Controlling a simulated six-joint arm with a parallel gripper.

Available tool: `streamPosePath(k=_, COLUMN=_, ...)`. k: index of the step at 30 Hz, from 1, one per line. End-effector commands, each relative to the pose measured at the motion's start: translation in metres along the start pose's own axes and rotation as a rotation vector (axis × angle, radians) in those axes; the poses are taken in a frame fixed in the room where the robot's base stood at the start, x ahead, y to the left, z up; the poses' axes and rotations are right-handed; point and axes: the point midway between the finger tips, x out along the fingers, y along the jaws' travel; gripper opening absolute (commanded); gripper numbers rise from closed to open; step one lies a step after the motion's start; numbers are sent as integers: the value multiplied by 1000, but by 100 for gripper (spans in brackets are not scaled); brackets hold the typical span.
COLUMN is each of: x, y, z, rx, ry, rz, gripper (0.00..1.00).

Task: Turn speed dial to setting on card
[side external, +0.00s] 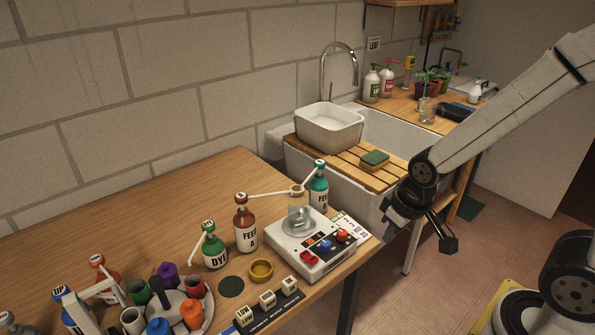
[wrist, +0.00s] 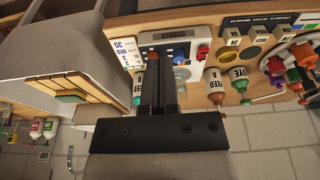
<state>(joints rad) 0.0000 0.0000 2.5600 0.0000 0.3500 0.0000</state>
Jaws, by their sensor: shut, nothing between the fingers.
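The white stirrer (side external: 300,262) stands at the table's right end with a clear beaker (side external: 299,222) on top. Its front panel has a red switch (side external: 308,257), a blue dial (side external: 326,245) and an orange-red dial (side external: 342,235); which one is the speed dial, I cannot tell. In the wrist view the blue dial (wrist: 180,57) shows past my fingers, and the orange one (wrist: 152,51) is partly hidden. A printed card (side external: 353,224) lies beside the stirrer; its writing (wrist: 126,50) is too small to read surely. My gripper (side external: 449,243) is shut and empty, off to the right, apart from the stirrer.
Feed bottles (side external: 246,225) and a green dye bottle (side external: 213,246) stand behind and left of the stirrer. The sink (side external: 375,202) is behind. Open space lies between my gripper and the table edge.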

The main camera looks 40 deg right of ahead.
Motion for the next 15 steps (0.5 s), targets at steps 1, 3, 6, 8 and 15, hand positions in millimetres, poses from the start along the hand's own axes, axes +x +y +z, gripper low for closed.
streamPosePath(k=1, x=0, y=0, z=0, rx=0, ry=0, rz=0, gripper=0)
streamPosePath(k=3, x=0, y=0, z=0, rx=0, ry=0, rz=0, gripper=0)
streamPosePath(k=6, x=0, y=0, z=0, rx=0, ry=0, rz=0, gripper=0)
streamPosePath(k=8, x=0, y=0, z=0, rx=0, ry=0, rz=0, gripper=0)
streamPosePath(k=15, x=0, y=0, z=-2, rx=-7, ry=-2, rz=0, gripper=44)
